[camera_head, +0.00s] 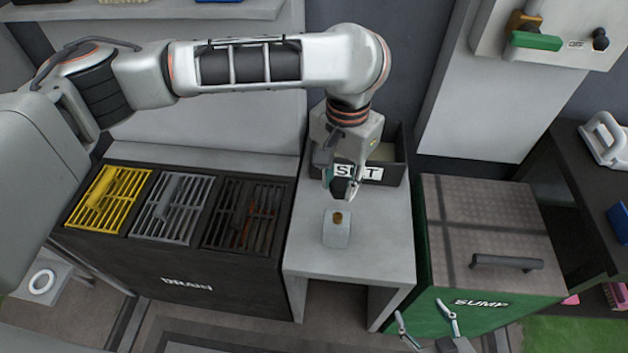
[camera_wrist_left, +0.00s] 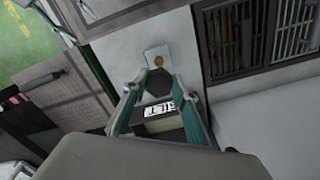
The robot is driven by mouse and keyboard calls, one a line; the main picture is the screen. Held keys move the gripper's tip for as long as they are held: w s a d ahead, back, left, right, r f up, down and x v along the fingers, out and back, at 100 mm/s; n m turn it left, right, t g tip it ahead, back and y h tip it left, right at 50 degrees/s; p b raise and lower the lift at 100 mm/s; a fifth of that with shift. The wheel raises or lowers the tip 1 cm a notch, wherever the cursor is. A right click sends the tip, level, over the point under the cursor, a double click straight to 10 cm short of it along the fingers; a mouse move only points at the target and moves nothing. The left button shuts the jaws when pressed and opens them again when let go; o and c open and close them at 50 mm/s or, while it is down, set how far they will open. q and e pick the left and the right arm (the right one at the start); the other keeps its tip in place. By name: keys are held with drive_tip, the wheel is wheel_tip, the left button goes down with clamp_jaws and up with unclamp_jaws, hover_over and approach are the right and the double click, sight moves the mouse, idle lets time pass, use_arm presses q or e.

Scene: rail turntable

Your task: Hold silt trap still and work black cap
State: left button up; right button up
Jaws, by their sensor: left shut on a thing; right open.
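The silt trap (camera_head: 337,230), a small pale grey block with a brown-orange round spot on top, stands on the light grey stand. It also shows in the left wrist view (camera_wrist_left: 157,54). My left gripper (camera_head: 342,190) is shut on the black cap (camera_wrist_left: 159,82), a dark angular piece between its fingertips. The cap is apart from the trap, seemingly above and behind it; the exact height is unclear. My right gripper (camera_head: 428,329) is open and empty at the bottom edge, in front of the green sump box, away from the trap.
A dark bin (camera_head: 385,160) labelled SILT, partly hidden by my left arm, sits at the back of the stand (camera_head: 305,262). The drain unit (camera_head: 180,290) with yellow, grey and dark grates is left. The sump box (camera_head: 490,215) with a handled lid is right. The stand's front is clear.

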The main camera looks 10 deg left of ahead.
sight(339, 186)
use_arm(q)
drive_tip(key=shift+f, duration=1.6)
use_arm(e)
drive_tip(key=shift+o, duration=0.4)
